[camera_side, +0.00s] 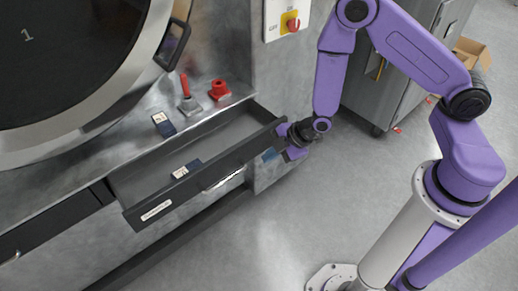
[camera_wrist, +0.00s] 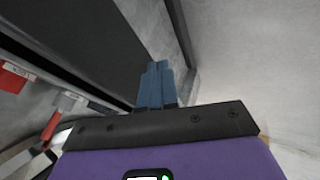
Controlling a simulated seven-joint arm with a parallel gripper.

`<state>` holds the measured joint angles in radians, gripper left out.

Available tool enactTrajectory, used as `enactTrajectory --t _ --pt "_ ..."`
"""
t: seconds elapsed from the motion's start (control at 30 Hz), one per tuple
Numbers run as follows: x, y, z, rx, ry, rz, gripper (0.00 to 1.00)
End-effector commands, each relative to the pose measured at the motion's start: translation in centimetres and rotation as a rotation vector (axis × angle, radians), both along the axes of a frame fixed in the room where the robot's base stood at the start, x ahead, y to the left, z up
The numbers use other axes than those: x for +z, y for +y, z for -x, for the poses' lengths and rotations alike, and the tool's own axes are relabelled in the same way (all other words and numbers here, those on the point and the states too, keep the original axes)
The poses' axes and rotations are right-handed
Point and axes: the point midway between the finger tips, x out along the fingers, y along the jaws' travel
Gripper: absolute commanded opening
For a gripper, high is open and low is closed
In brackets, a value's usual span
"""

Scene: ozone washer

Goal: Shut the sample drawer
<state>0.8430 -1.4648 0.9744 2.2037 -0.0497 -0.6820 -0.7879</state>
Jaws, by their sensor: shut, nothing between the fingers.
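The sample drawer (camera_side: 155,205) stands open in the side view, pulled out from the metal washer cabinet. Its dark front carries a white label and a pale handle (camera_side: 224,179). A small dark blue box with a white label (camera_side: 184,171) lies inside it. My gripper (camera_side: 269,155) is at the right end of the drawer front, on its outer side. Its blue fingers (camera_wrist: 157,85) are shut together and empty in the wrist view. I cannot tell whether they touch the drawer front.
On the ledge above the drawer are another dark blue box (camera_side: 164,124), a red-handled lever (camera_side: 187,95) and a red fitting (camera_side: 219,90). The large round door (camera_side: 60,60) is at upper left. The grey floor (camera_side: 240,245) before the drawer is clear.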

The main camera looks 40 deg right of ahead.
Motion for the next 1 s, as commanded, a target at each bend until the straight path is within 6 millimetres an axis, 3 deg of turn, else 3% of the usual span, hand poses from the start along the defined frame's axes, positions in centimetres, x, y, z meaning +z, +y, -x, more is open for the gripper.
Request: enactTrajectory --t 0.07,0.2,0.4,1.0 --pt "-1.1 0.5 -0.5 0.000 0.001 0.001 0.00" --pt "-0.9 0.4 -2.6 -0.004 -0.003 -0.002 0.00" --pt "-0.9 0.5 -4.1 0.000 0.000 -0.001 0.00" --pt "-0.9 0.5 -5.0 0.000 0.000 -0.001 0.00"
